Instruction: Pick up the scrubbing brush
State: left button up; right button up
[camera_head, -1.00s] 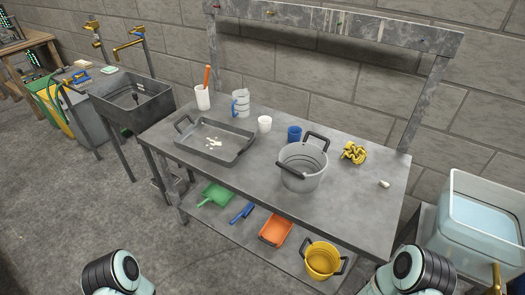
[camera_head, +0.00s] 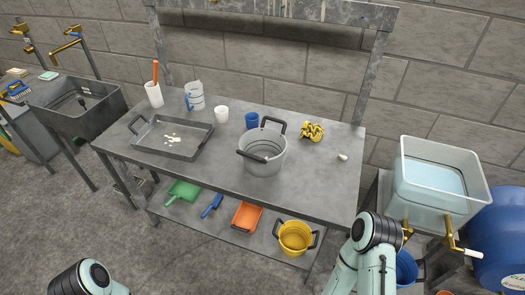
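A blue brush-like object (camera_head: 18,89) lies at the far left edge, beside the sink, and looks like the scrubbing brush. It is small, so its details are hard to tell. A blue handled tool (camera_head: 212,206) lies on the lower shelf of the metal table; I cannot tell whether it is a brush or a scoop. My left arm shows at the bottom left and my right arm at the lower right, in front of the table's right end. Neither gripper's fingers are in view.
The metal table (camera_head: 310,190) holds a grey tray (camera_head: 150,147), a grey bucket (camera_head: 262,155), cups and a yellow cloth (camera_head: 312,131). A green scoop (camera_head: 183,191), orange dustpan (camera_head: 247,216) and yellow bucket (camera_head: 295,238) sit below. A sink (camera_head: 78,108) stands left, a water tank (camera_head: 440,180) right.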

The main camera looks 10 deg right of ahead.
aim_at(21, 91)
jog(key=u, duration=1.3)
